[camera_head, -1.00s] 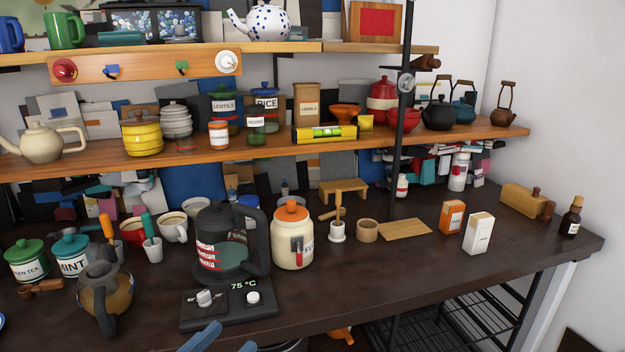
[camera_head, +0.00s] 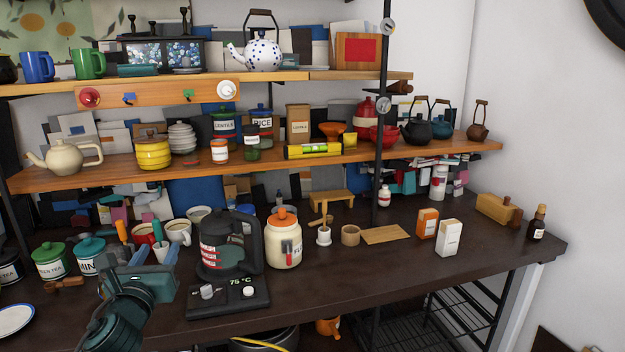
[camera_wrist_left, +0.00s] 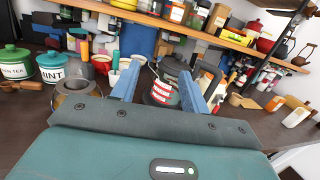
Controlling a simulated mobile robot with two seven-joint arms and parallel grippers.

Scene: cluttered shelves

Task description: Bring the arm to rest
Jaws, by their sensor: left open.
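My left arm, teal and dark, comes in at the lower left of the head view, in front of the counter. Its left gripper (camera_head: 140,268) is near the jars and the kettle stand, seen partly from behind. In the left wrist view, its two blue fingers (camera_wrist_left: 158,82) stand wide apart with nothing held between them. Beyond the fingers is the black electric kettle (camera_wrist_left: 162,92), apart from them as far as I can tell. A metal and amber teapot (camera_wrist_left: 75,90) shows left of the fingers; my arm mostly hides it in the head view. My right gripper is out of view.
The dark counter (camera_head: 350,275) holds the kettle (camera_head: 228,245) on its base, a cream flour jar (camera_head: 284,245), green-tea (camera_head: 53,262) and mint (camera_head: 88,255) jars, and cups. Crowded wooden shelves (camera_head: 290,152) rise behind. The counter's front right is mostly clear.

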